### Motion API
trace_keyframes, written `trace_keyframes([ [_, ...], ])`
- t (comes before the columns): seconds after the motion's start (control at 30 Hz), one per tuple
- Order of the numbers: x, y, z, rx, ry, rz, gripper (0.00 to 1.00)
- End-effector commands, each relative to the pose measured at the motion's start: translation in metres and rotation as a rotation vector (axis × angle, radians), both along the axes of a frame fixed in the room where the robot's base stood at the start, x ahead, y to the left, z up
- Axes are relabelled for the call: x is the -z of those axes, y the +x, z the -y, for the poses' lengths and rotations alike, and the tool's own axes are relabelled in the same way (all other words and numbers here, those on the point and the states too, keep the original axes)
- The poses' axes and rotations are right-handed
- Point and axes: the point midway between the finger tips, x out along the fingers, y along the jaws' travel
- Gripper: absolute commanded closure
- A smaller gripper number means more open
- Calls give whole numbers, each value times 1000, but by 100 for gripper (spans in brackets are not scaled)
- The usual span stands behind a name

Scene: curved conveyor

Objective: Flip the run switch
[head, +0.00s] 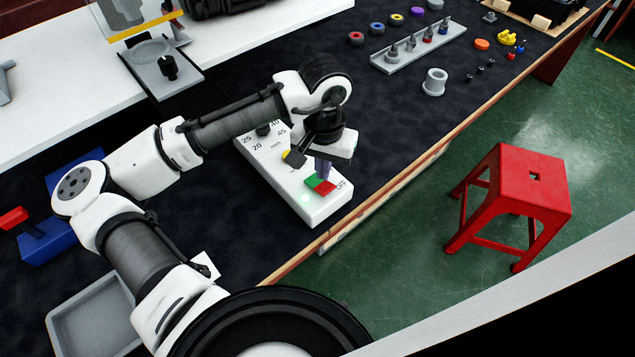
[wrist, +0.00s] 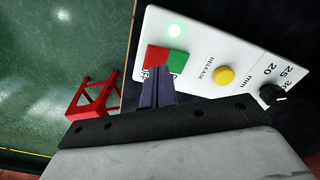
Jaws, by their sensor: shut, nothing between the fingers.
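The run switch (head: 320,184) is a rocker with a green half and a red half on the white control box (head: 322,208). In the wrist view the switch (wrist: 166,60) shows red on the left and green on the right. My gripper (head: 323,172) is shut and empty, pointing down at the switch. In the wrist view its fingertips (wrist: 160,72) overlap the switch's near edge and hide part of it and its lettering. I cannot tell whether they touch it. A green lamp (wrist: 174,30) glows on the box.
The box also has a yellow release button (wrist: 223,76) and a black dial (wrist: 272,94). A grey peg rack (head: 418,48) and a grey ring (head: 434,82) lie farther back on the dark mat. A red stool (head: 535,185) stands beside the table.

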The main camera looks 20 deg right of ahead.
Motion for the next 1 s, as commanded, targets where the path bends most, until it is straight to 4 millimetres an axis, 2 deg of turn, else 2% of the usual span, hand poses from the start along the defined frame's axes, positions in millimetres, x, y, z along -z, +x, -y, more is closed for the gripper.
trace_keyframes([
  [1.0,10,0,0,0,-1,-1,100],
])
